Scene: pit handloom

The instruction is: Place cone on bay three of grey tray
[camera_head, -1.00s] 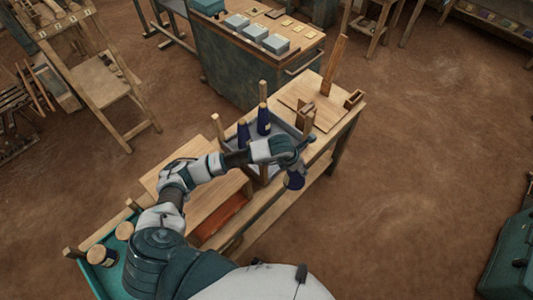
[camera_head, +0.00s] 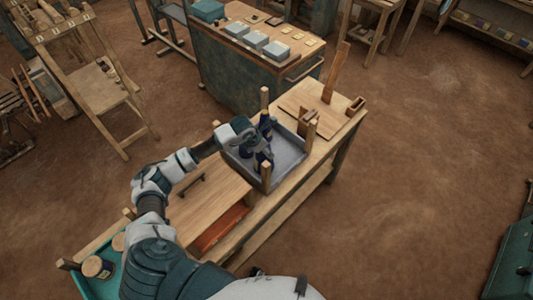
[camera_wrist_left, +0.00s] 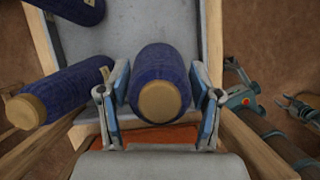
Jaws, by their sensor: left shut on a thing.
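A dark blue cone (camera_wrist_left: 160,65) with a tan end sits between the fingers of my left gripper (camera_wrist_left: 161,90) in the left wrist view. In the head view my left gripper (camera_head: 260,156) is shut on it over the near left part of the grey tray (camera_head: 289,160). Another blue cone (camera_wrist_left: 70,92) with a tan end is left of the held one, and a third (camera_wrist_left: 75,8) is cut off at the top left. The arm hides part of the cones, and I cannot tell whether the held cone touches the tray floor.
Wooden posts (camera_head: 265,178) rise at the tray's corners. A wooden board (camera_head: 302,98) and a small wooden block (camera_head: 355,105) lie on the bench behind. The tray's right part is bare. A teal tray (camera_head: 100,285) with spools (camera_head: 97,266) is at the lower left.

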